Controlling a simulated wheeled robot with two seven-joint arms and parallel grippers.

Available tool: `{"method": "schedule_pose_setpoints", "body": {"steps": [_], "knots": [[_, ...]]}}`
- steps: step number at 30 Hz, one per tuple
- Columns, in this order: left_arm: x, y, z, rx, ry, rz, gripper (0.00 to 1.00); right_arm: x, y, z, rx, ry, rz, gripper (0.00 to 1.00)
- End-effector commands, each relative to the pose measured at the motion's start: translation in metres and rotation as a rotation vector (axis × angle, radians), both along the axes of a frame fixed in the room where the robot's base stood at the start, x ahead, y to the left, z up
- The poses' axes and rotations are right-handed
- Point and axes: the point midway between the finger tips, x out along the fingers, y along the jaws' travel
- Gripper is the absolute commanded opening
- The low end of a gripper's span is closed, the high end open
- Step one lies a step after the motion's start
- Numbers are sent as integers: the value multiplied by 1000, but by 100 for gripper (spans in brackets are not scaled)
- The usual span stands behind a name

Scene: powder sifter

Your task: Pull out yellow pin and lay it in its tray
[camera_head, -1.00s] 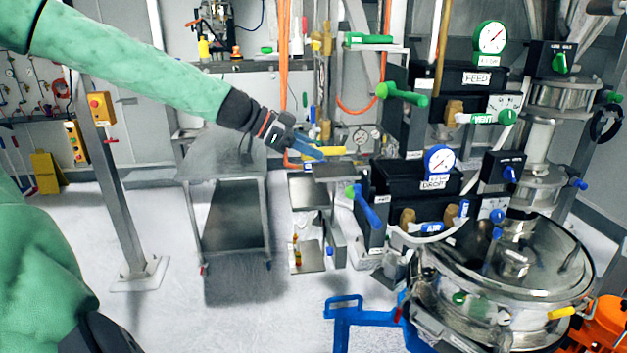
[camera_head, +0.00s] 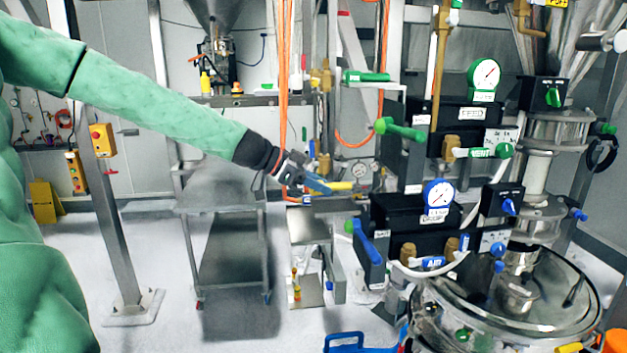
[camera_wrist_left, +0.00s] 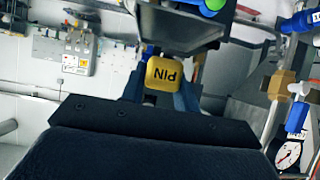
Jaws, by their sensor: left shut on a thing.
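My left gripper (camera_head: 322,186) is at the middle of the head view, with blue fingers shut on the yellow pin (camera_head: 341,186). In the left wrist view the yellow pin (camera_wrist_left: 162,73) shows its square head, marked "PIN" and upside down, between the two fingers. The pin's far end is hidden there. In the head view the pin is just above a small dark grey plate (camera_head: 338,206); I cannot tell whether it touches. A lower grey shelf (camera_head: 308,231) stands beneath. I cannot tell which surface is the pin's tray. My right gripper is out of view.
A grey two-level cart (camera_head: 222,195) stands left of the shelf. Black valve boxes with gauges and a blue lever (camera_head: 368,242) stand close on the right. A round glass-lidded sifter (camera_head: 510,295) fills the lower right.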

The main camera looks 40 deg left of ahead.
Motion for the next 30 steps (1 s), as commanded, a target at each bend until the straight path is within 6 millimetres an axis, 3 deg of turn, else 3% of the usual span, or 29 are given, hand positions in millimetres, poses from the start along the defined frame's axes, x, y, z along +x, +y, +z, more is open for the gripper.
{"method": "schedule_pose_setpoints", "body": {"steps": [6, 15, 30], "knots": [[12, -1, -13, -2, 1, 0, 6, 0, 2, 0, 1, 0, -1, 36], [12, -1, -31, 1, -1, -1, 6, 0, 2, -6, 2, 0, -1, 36], [12, -1, -35, 1, -1, -1, 6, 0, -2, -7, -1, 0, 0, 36]]}}
